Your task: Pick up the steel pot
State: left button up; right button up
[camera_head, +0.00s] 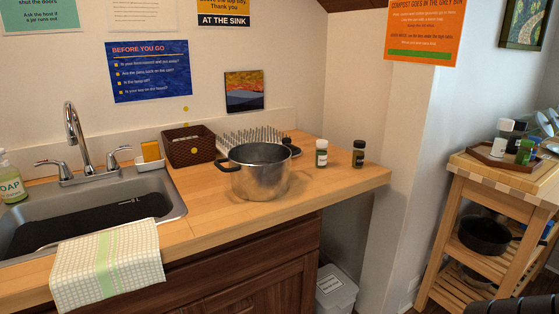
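The steel pot (262,181) stands upright on the wooden counter, right of the sink. It has no lid, and its dark inside shows. A black handle sticks out at its left side and another at its far right side.
A brown woven basket (189,145) and a spiky drying rack (236,138) sit close behind the pot. Two small jars (321,154) (358,154) stand to its right. The sink (92,207) is at the left, with a cloth (106,264) over its edge. Counter in front is clear.

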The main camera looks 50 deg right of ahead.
aim_at(260, 172)
jog(key=u, duration=1.75)
jog(key=k, duration=2.35)
jog(key=z, duration=2.4)
